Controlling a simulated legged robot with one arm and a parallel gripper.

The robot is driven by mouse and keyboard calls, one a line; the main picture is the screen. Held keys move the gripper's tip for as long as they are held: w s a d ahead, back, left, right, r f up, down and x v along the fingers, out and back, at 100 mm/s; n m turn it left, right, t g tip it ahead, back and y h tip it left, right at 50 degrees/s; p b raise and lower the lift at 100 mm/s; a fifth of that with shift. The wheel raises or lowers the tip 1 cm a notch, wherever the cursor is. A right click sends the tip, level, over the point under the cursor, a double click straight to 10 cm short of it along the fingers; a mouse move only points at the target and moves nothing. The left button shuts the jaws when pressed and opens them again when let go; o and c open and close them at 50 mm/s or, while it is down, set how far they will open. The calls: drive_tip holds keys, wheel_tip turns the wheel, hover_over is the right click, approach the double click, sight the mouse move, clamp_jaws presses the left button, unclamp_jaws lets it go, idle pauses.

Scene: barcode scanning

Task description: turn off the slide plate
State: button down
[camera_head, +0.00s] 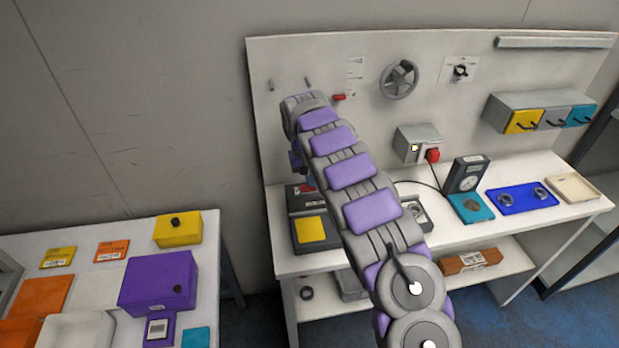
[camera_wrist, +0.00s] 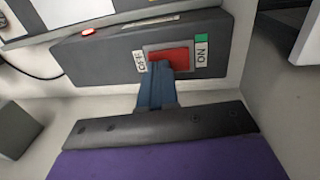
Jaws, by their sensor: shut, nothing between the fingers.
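In the wrist view a dark grey box (camera_wrist: 100,55) carries a red switch (camera_wrist: 182,54) between an OFF label (camera_wrist: 139,61) on the left and a green and white ON label (camera_wrist: 202,50) on the right. My gripper (camera_wrist: 161,68) is shut and empty. Its blue fingertips are at the lower OFF-side part of the switch and hide some of it; I cannot tell if they press it. In the head view a dark device with a yellow square (camera_head: 311,229) stands at the left end of the white workbench, partly behind my arm.
A red indicator (camera_wrist: 88,32) is on the box's top. A handwheel (camera_head: 399,80) is on the back panel. A purple box (camera_head: 158,282) stands on the left table.

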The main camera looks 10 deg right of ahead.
drive_tip(key=shift+s+d+f+y+p, duration=0.1)
drive_tip(key=shift+s+y+p, duration=0.05)
drive_tip(key=shift+y+p, duration=0.2)
drive_tip(key=shift+f, duration=0.25)
drive_tip(key=shift+a, duration=0.2)
